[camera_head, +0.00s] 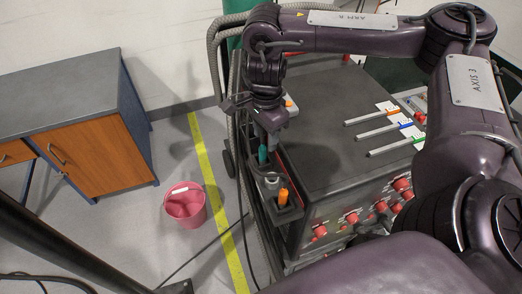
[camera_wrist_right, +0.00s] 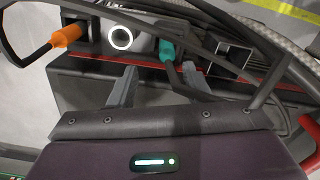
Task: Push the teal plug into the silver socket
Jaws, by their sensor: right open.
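The teal plug (camera_head: 262,154) stands in the narrow holder on the near left side of the dark cart, just below my right gripper (camera_head: 270,128). In the right wrist view the teal plug (camera_wrist_right: 167,49) lies just beyond the two grey fingertips of my right gripper (camera_wrist_right: 158,77), which are apart. No grip on the plug shows. The silver socket (camera_wrist_right: 122,38) is a ring-fronted cylinder left of the plug in that view; in the head view the silver socket (camera_head: 271,181) sits between the teal and orange plugs. My left gripper is not in view.
An orange plug (camera_wrist_right: 66,36) with a black cable is beside the socket. An empty square holder (camera_wrist_right: 234,52) is on the other side. Dark cables cross close by. The cart top (camera_head: 330,100) carries several coloured-tipped rods. A pink bucket (camera_head: 185,205) stands on the floor.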

